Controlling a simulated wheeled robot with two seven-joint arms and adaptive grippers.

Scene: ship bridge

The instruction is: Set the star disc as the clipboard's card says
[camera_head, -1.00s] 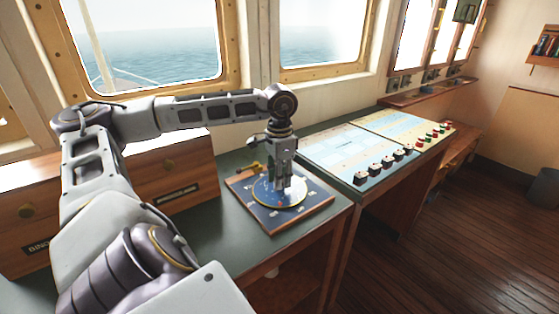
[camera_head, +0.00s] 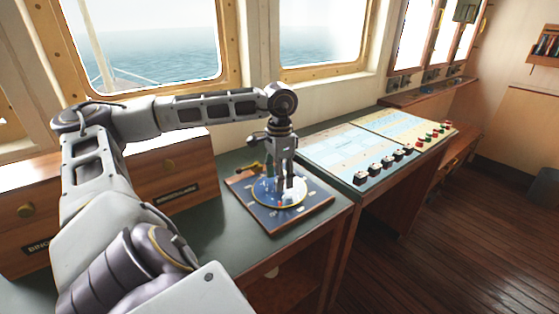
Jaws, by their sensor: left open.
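The star disc (camera_head: 268,203) is a round blue disc with a pale gold rim, set on a square dark board (camera_head: 305,211) with small light labels. The board lies on the green counter top. My left gripper (camera_head: 284,187) points straight down over the disc, with its fingers apart and their tips at or just above its surface. I cannot tell whether they touch it. The gripper hides part of the disc's far and middle area. The disc's markings are too small to read. I see no clipboard or card in this view. My right gripper is not in view.
A brass-coloured piece (camera_head: 251,168) sits at the board's far left. A chart-like console panel (camera_head: 345,150) with several knobs is to the right. Bare green counter (camera_head: 226,238) lies in front.

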